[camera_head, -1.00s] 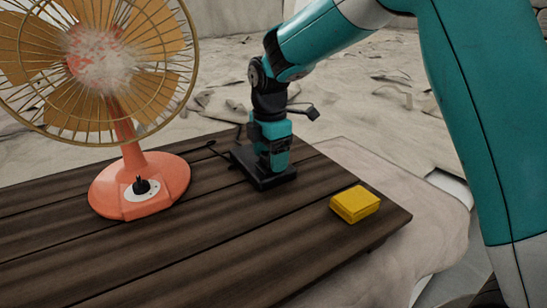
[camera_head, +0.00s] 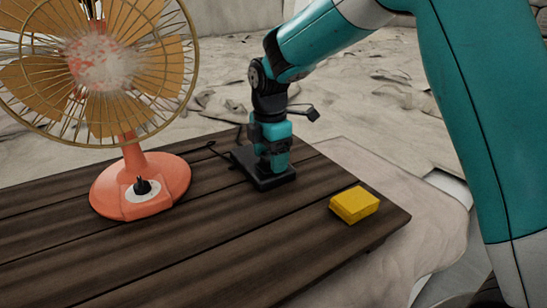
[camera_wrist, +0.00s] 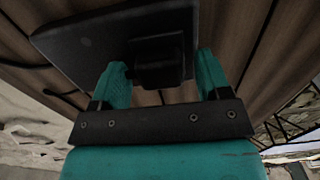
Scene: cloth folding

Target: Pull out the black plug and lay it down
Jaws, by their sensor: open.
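The black plug (camera_wrist: 160,66) sits on a flat black socket block (camera_wrist: 88,42) in the wrist view. My gripper (camera_wrist: 163,75) is open, with one teal finger on each side of the plug. A small gap shows on each side, and the plug is not clamped. In the head view my gripper (camera_head: 275,162) points down over the black socket block (camera_head: 262,181) near the table's far edge. The plug is hidden there behind my fingers.
An orange fan (camera_head: 142,183) stands on the dark wooden table (camera_head: 200,250) at left. A yellow block (camera_head: 355,204) lies near the right corner. A thin black cord (camera_head: 213,147) runs by the socket block. The table's front middle is clear.

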